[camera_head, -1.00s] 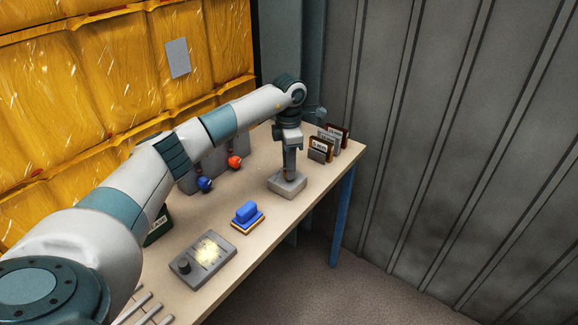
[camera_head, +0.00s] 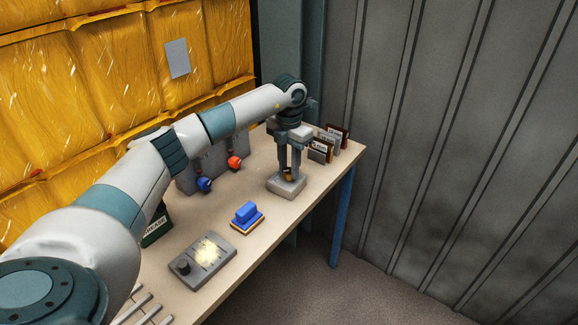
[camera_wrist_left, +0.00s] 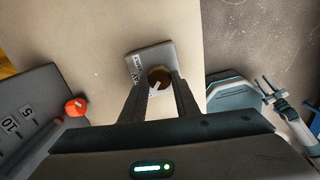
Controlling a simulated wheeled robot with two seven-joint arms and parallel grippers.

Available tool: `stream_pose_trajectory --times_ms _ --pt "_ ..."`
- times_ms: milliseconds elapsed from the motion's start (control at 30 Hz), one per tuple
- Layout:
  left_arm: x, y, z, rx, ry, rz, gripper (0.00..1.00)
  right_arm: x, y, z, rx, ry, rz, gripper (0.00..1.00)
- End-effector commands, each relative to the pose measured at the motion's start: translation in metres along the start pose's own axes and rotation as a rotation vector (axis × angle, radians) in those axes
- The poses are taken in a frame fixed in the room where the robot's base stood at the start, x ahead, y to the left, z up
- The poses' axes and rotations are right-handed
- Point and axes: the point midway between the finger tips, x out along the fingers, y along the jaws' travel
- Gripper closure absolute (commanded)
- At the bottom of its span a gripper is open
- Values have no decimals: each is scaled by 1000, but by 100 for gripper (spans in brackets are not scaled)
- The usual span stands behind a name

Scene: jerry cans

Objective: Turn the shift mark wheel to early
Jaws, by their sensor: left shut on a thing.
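The shift mark wheel is a small brown-orange knob (camera_head: 288,177) on a grey block (camera_head: 285,187) near the table's right end. My left gripper (camera_head: 289,173) points straight down, its two fingers closed around the knob from either side. In the left wrist view the knob (camera_wrist_left: 160,77) sits between the fingertips (camera_wrist_left: 158,88), with a pale pointer mark on it. Small dark lettering shows on the block (camera_wrist_left: 140,62), too small to read surely. The fingers hide part of the block, so I cannot tell which word the mark faces.
Upright labelled cards (camera_head: 322,150) stand close behind the wheel. A grey panel with blue (camera_head: 204,184) and red (camera_head: 235,162) knobs stands at the back. What looks like my right gripper (camera_wrist_left: 267,88) shows beyond the table.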

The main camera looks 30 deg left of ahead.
Motion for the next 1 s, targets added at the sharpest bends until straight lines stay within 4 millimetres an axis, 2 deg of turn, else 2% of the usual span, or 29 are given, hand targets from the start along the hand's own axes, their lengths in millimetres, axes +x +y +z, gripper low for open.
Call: stream_pose_trajectory --times_ms 367,400,433,467,833,1000 --pt "-1 0 0 -4 -1 0 94 0 5 0 -4 -1 4 69" --pt "-1 0 0 -4 -1 0 63 0 6 0 -5 -1 5 69" --pt "-1 0 0 -4 -1 0 55 0 6 0 -5 -1 5 69" --pt "0 0 0 -4 -1 0 53 0 6 0 -5 -1 6 69" --pt "-2 0 0 -3 -1 0 53 1 6 -1 -5 0 6 69" --pt "-12 1 0 -4 -1 1 53 4 5 0 -3 -2 4 69"
